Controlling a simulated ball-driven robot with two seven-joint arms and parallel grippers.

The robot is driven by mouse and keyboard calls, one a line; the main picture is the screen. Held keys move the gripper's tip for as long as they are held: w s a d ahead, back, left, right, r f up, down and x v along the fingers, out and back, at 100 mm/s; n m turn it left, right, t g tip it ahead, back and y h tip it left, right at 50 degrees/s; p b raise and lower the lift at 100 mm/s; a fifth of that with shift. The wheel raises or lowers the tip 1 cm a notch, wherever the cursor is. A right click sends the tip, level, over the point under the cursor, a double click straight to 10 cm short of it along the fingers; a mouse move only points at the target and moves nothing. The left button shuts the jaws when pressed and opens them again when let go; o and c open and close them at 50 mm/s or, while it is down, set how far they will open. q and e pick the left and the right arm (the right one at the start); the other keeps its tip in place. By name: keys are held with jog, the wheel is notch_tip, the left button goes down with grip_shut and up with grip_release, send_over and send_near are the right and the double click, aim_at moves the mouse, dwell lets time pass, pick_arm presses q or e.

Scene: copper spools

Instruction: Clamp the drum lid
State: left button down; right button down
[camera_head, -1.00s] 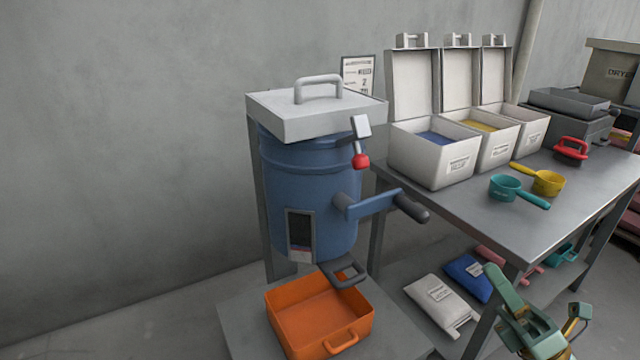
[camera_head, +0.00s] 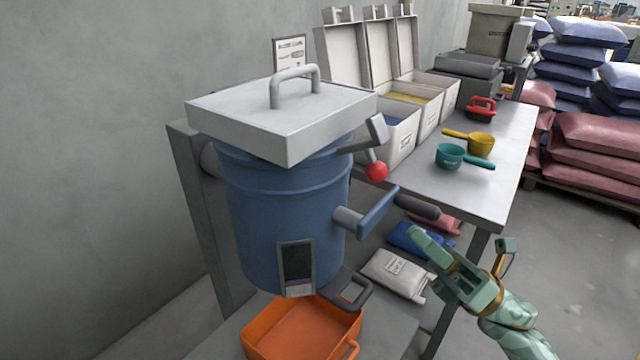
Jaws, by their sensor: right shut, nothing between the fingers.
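A blue drum (camera_head: 285,205) hangs on a grey stand in the middle of the view. A white square lid (camera_head: 270,105) with a grey handle (camera_head: 295,80) lies on its top. A clamp lever with a red ball knob (camera_head: 376,172) sits at the drum's right upper side, its light grey plate (camera_head: 376,130) near the lid's edge. A blue crank with a dark grip (camera_head: 414,207) sticks out below it. My right gripper (camera_head: 420,238) is shut and empty, below and right of the knob, apart from the drum. My left gripper is out of view.
An orange tray (camera_head: 275,335) stands under the drum. The bench (camera_head: 505,150) at right holds open white bins, a teal scoop (camera_head: 450,155), a yellow scoop (camera_head: 481,143) and a red-handled item (camera_head: 481,108). Bags lie on its lower shelf. Stacked sacks (camera_head: 590,130) stand far right.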

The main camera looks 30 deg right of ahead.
aim_at(369, 160)
jog(key=shift+w+a, duration=0.2)
jog(key=x, duration=1)
jog(key=shift+p, duration=0.3)
